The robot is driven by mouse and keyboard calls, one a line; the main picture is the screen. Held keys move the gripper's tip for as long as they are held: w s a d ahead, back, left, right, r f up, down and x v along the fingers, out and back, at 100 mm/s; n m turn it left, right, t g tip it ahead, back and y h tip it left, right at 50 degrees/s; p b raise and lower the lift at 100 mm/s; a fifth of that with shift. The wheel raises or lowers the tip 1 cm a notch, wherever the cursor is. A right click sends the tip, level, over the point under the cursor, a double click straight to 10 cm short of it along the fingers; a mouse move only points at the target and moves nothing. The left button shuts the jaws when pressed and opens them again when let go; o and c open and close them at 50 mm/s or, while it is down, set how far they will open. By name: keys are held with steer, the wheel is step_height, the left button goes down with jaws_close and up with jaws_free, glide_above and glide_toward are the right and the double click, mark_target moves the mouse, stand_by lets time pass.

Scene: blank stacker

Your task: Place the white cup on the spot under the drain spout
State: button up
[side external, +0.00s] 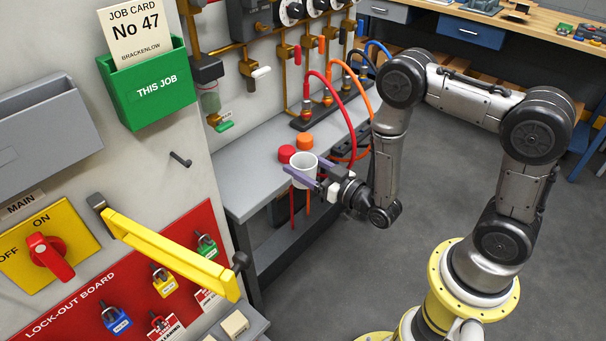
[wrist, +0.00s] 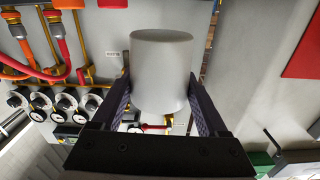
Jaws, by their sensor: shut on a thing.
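The white cup (side external: 301,171) is held by my gripper (side external: 316,177) beside the grey bench, in the side external view. In the wrist view the cup (wrist: 161,75) fills the middle, with one dark finger of my gripper (wrist: 158,97) on each side of it. My gripper is shut on the cup. In the side external view the cup looks upright, with its open rim facing up. A clear bowl-like fitting (side external: 210,102) with a green lever (side external: 225,127) below it is on the wall; I cannot tell whether it is the drain spout. The spot is not clearly visible.
The grey bench (side external: 252,180) runs along the wall. Red and orange caps (side external: 287,153) and hoses (side external: 345,90) are close behind the cup. Open floor (side external: 330,270) lies in front of the bench.

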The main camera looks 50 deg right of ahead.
steer(key=s+f, duration=0.1)
steer(key=f, duration=0.1)
steer(key=s+f, duration=0.2)
steer(key=shift+s+f, duration=0.1)
steer(key=shift+s, duration=0.2)
stand_by(0.3)
